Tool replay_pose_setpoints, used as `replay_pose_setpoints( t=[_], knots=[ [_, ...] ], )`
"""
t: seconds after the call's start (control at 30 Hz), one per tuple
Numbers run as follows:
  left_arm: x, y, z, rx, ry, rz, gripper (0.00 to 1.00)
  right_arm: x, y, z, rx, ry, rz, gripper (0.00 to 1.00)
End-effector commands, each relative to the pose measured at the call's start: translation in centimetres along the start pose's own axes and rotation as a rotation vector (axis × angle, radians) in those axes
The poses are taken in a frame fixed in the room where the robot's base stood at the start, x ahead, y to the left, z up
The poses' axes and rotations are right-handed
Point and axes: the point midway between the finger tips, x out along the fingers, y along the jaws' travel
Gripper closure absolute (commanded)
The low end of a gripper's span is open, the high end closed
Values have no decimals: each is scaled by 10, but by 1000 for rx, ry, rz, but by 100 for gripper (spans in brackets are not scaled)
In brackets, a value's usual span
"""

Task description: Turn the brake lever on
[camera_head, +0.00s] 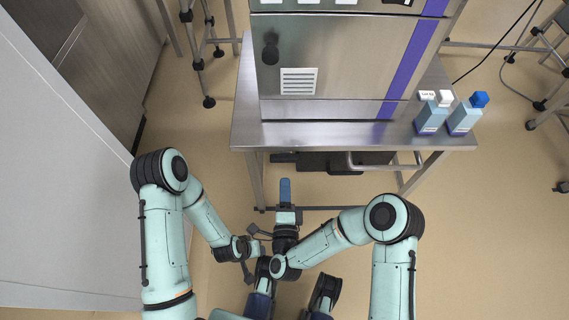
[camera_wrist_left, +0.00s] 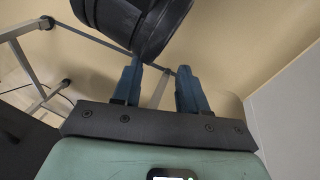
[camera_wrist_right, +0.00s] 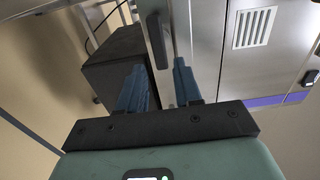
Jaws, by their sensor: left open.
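No part plainly reads as the brake lever. A small black knob (camera_head: 270,50) on the steel machine front (camera_head: 330,50) may be it, but I cannot tell; a dark knob also shows at the right edge of the right wrist view (camera_wrist_right: 310,78). My right gripper (camera_head: 285,183) points at the table from the front, short of its edge. In the right wrist view its fingers (camera_wrist_right: 158,66) stand apart, with a grey metal bar (camera_wrist_right: 154,38) in line with the gap; contact is unclear. My left gripper (camera_wrist_left: 160,68) is open and empty, low beside my body; the head view hides its fingers.
The machine stands on a steel table (camera_head: 250,134). Two bottles, one white-capped (camera_head: 432,119) and one blue-capped (camera_head: 465,119), stand at its right end. A black box (camera_head: 330,163) sits below. A white panel (camera_head: 60,190) borders the left.

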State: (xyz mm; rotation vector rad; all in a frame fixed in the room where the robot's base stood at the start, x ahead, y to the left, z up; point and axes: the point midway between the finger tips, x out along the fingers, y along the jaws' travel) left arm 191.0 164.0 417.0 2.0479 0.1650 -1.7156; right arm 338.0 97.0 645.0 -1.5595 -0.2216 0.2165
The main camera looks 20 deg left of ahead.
Motion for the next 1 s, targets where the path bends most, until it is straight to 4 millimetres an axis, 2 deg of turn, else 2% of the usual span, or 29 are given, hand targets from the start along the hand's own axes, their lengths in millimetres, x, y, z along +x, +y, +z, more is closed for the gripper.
replay_pose_setpoints(
  t=[0.03,0.2,0.4,0.53,0.8,0.83,0.9,0.93,1.0],
  knots=[
    [5,-2,-2,-1,7,-2,57,13,2,-1,1,4,-3,66],
    [11,-4,-10,-3,30,-4,57,47,3,0,1,1,-1,66],
    [16,-6,-19,-5,55,-5,57,73,3,0,0,1,0,66],
    [17,-6,-21,-5,62,-5,57,80,2,0,0,-1,1,66],
    [16,-6,-22,-5,64,-5,57,81,2,0,0,-2,2,66],
    [16,-6,-22,-5,64,-5,57,81,2,0,0,-2,2,69],
    [16,-6,-22,-5,63,-5,57,81,2,0,0,-2,2,92],
    [16,-6,-22,-5,63,-5,57,81,2,0,0,-2,2,100],
    [16,-6,-21,-5,63,-5,57,81,2,0,0,-2,2,100]
  ],
)
